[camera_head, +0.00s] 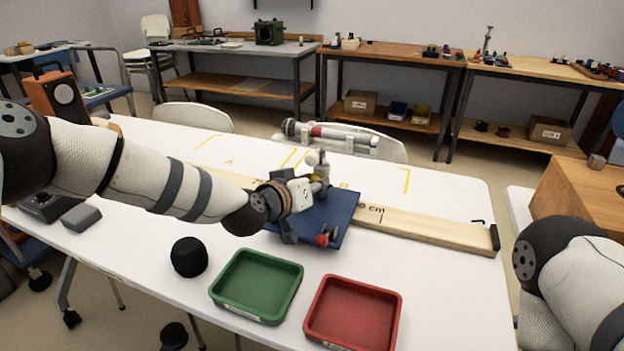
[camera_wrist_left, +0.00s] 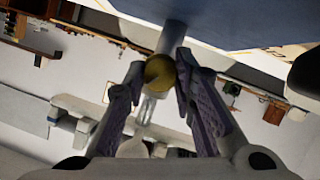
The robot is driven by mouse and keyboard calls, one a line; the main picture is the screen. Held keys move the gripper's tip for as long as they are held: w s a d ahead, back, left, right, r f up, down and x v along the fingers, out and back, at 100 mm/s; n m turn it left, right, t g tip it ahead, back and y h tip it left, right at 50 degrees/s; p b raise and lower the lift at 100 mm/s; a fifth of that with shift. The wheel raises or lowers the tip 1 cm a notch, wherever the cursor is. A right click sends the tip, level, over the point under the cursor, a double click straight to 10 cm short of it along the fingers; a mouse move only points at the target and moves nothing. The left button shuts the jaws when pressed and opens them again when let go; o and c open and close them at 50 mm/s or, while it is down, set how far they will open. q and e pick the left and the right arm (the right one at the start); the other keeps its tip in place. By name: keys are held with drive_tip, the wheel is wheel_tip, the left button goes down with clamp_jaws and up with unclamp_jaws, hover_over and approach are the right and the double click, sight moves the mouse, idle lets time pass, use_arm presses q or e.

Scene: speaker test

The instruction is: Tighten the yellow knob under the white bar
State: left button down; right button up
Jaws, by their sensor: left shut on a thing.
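The yellow knob (camera_wrist_left: 159,72) sits between the two fingers of my left gripper (camera_wrist_left: 158,84) in the left wrist view, against a grey post (camera_wrist_left: 172,38). My left gripper (camera_head: 317,185) is shut on the knob, at the post on the blue plate (camera_head: 343,213). In the head view only a small patch of the knob shows beside the fingers. A short pale bar (camera_head: 314,158) sits at the top of the post, above the gripper. My right gripper is out of view; only part of my right arm shows at the lower right.
A wooden beam (camera_head: 440,228) runs right from the blue plate. A green tray (camera_head: 257,287) and a red tray (camera_head: 352,312) lie in front. A black round object (camera_head: 189,257) stands left of them. A tube with a red band (camera_head: 330,133) is behind. The white table's right front is clear.

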use_arm(q)
drive_tip(key=shift+d+r+m+y+p, duration=0.1)
drive_tip(key=shift+r+m+y+p, duration=0.05)
drive_tip(key=shift+m+y+p, duration=0.45)
idle(0.3)
drive_tip(key=c, duration=1.3)
unclamp_jaws()
drive_tip(key=shift+c, duration=0.2)
drive_tip(key=v, duration=1.2)
drive_tip(key=shift+f, duration=0.3)
